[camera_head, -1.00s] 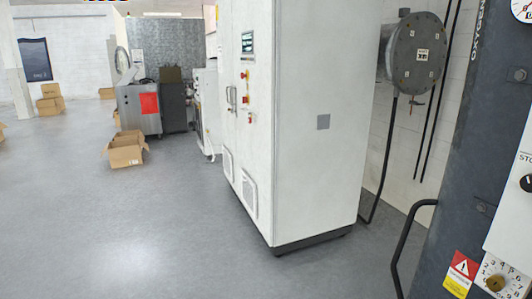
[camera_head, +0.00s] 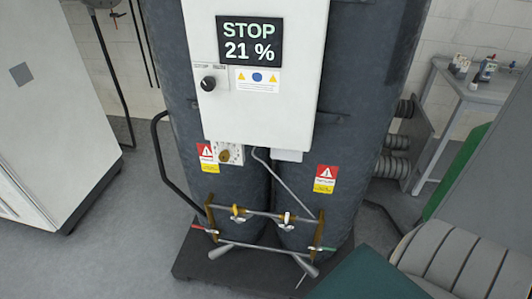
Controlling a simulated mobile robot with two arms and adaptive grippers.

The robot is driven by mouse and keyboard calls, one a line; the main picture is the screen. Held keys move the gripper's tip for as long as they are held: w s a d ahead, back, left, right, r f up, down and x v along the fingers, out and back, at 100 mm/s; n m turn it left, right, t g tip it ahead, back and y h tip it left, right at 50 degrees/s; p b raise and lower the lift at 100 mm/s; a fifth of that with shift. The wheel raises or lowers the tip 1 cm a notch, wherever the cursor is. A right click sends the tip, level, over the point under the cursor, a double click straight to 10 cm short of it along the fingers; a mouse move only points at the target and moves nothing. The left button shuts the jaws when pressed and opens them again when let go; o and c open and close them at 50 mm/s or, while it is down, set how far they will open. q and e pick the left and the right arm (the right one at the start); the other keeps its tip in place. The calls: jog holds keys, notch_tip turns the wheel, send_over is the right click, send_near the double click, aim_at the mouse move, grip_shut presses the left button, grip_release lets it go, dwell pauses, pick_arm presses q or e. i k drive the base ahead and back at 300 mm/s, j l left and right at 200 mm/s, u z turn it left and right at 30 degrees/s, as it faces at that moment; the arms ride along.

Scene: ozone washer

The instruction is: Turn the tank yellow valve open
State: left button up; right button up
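Two dark grey tanks (camera_head: 205,125) stand side by side on a dark base, with a low frame of thin pipes in front. A small yellow valve handle (camera_head: 238,209) sits on the upper pipe, left of the middle. Neither of my grippers is in view.
A white control box (camera_head: 255,110) reading STOP 21 % hangs on the tanks. A black bent rail (camera_head: 160,160) flanks them at left. A white cabinet (camera_head: 60,120) stands left, a grey table (camera_head: 478,92) back right. Grey ribbed and dark green objects fill the lower right. Floor is clear at lower left.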

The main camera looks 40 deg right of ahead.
aim_at(235, 214)
jog(key=z, duration=0.9)
